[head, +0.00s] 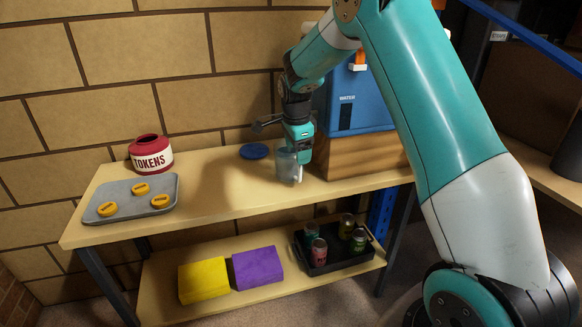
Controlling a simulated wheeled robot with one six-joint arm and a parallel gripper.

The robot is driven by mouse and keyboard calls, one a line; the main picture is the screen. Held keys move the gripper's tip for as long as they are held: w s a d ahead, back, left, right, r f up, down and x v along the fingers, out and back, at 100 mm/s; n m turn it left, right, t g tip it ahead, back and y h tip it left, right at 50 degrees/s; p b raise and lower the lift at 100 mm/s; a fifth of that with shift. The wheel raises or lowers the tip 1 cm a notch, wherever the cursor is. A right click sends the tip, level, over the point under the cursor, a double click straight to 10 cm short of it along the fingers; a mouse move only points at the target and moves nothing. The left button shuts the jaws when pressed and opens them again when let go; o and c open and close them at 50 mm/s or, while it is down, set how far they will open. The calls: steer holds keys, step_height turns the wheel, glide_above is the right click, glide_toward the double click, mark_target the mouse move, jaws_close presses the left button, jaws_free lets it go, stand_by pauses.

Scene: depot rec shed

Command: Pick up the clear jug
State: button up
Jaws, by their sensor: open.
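The clear jug (282,163) stands on the upper shelf of the bench, just in front of the wooden box. It looks grey and see-through, and my gripper partly covers it. My gripper (296,174) points down at the jug, with the fingers at or over its right side. The jaws are open. I cannot tell whether a finger is inside the jug or touching its wall. The jug's handle cannot be made out.
A blue disc (254,151) lies left of the jug. A blue water cooler (362,100) on a wooden box (355,157) stands close right. Further left are a red tokens pot (151,160) and a grey tray (122,188). The shelf between is clear.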

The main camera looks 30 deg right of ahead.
mark_target(292, 165)
steer(key=f, duration=0.5)
steer(key=shift+w+d+f, duration=0.15)
steer(key=shift+w+d, duration=0.05)
steer(key=shift+w, duration=0.1)
steer(key=c, duration=1.1)
